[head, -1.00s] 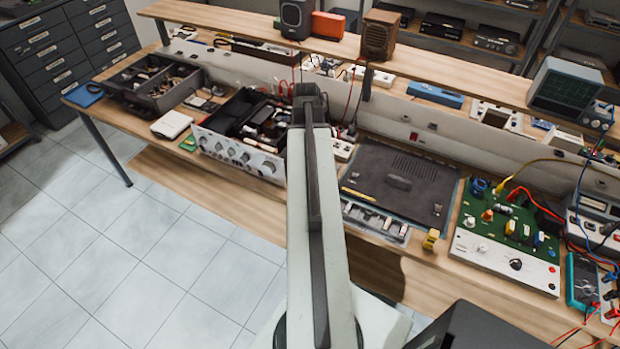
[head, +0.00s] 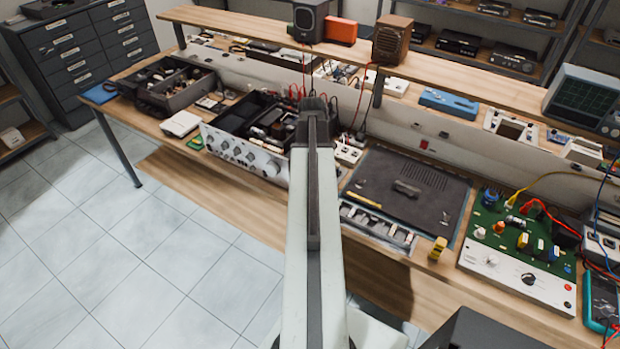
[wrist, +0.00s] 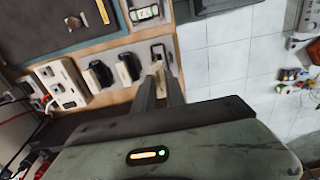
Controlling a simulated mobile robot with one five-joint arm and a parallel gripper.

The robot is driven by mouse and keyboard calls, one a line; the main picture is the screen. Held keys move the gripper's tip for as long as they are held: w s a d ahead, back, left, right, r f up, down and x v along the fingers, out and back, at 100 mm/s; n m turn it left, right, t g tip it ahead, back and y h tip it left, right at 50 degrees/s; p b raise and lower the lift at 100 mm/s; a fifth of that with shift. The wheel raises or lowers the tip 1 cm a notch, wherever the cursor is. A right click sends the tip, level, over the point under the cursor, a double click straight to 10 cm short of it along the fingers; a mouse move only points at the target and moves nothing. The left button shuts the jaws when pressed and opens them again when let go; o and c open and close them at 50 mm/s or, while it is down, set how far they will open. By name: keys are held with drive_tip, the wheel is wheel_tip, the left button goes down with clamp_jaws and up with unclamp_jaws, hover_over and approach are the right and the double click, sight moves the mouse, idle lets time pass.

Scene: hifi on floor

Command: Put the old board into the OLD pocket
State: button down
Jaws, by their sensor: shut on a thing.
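My gripper (wrist: 159,72) shows in the wrist view with its two fingers close together. It is shut on a small pale thing (wrist: 157,66) at the fingertips, mostly hidden by them; I cannot tell from its look whether it is the old board. The fingertips are over the strip of small parts along the bench edge. In the head view my own arm hides the gripper. No pocket marked OLD can be read in either view.
The wooden bench holds an opened amplifier (head: 245,152), a dark mat (head: 410,195), a small yellow block (head: 438,248) and a green circuit board unit (head: 520,255). A raised shelf (head: 450,72) runs along the back.

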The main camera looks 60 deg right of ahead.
drive_tip(key=shift+f+b, duration=2.8)
drive_tip(key=shift+f, duration=0.1)
drive_tip(key=shift+f+b, duration=0.8)
drive_tip(key=c, duration=1.3)
unclamp_jaws()
drive_tip(key=shift+r, duration=0.1)
wheel_tip(320, 180, up, 8)
drive_tip(key=p, duration=0.8)
drive_tip(key=shift+f, duration=0.2)
